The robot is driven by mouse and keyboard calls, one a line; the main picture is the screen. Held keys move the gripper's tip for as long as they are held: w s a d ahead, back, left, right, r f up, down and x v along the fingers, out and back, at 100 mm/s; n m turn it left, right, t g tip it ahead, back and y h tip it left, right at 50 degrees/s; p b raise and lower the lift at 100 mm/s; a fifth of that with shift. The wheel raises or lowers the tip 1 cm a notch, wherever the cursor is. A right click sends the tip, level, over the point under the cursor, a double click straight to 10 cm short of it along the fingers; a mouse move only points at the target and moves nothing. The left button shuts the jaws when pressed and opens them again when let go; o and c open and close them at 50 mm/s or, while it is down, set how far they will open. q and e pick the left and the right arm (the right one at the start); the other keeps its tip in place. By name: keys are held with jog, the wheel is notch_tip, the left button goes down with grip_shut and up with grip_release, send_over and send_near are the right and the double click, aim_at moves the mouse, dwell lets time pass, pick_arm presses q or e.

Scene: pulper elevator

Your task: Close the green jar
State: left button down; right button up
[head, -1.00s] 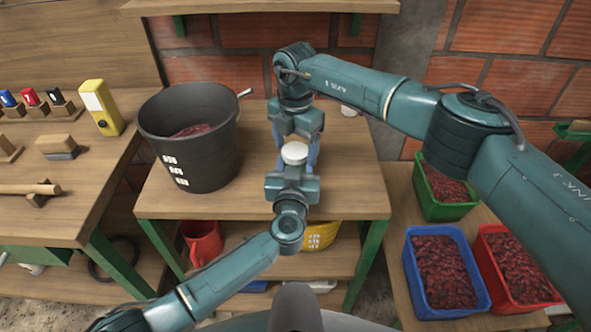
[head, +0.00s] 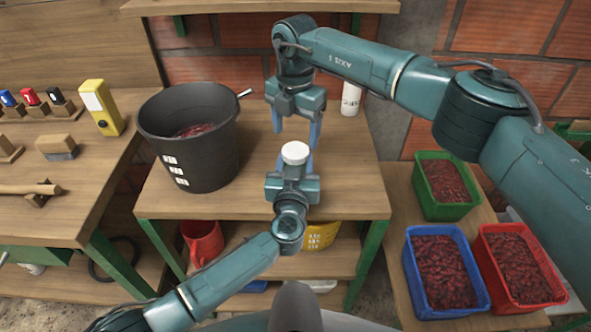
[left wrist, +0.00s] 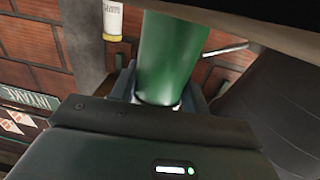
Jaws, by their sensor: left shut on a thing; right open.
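In the head view a white lid (head: 294,153) shows on top of the jar, directly above my left gripper (head: 292,176). My left gripper is shut on the green jar. The jar's green body (left wrist: 170,55) shows in the left wrist view between the gripper's fingers, with a pale edge at its lower end in the picture. In the head view the jar's body is hidden. My right gripper (head: 296,138) is open and empty behind and above the lid, its two fingers apart. I cannot tell how tightly the lid sits.
A black bucket (head: 190,150) with red contents stands left on the wooden table (head: 235,200). A white bottle (head: 350,98) stands at the table's back right. Green (head: 430,205), blue (head: 425,298) and red (head: 505,290) crates lie to the right. The table's right part is clear.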

aim_at(295, 150)
jog(key=n, duration=0.2)
jog(key=r+n, duration=0.1)
jog(key=n, duration=0.2)
jog(key=shift+a+n, duration=0.1)
jog(key=shift+n, duration=0.2)
jog(key=n, duration=0.4)
jog(key=shift+r, duration=0.35)
jog(key=n, duration=0.3)
jog(key=r+n, duration=0.1)
jog(key=n, duration=0.6)
jog(key=shift+r+n, duration=0.35)
jog(key=shift+n, duration=0.05)
jog(key=shift+f, duration=4.05)
jog(key=c, duration=1)
jog(key=o, duration=1.2)
jog(key=shift+c, duration=0.2)
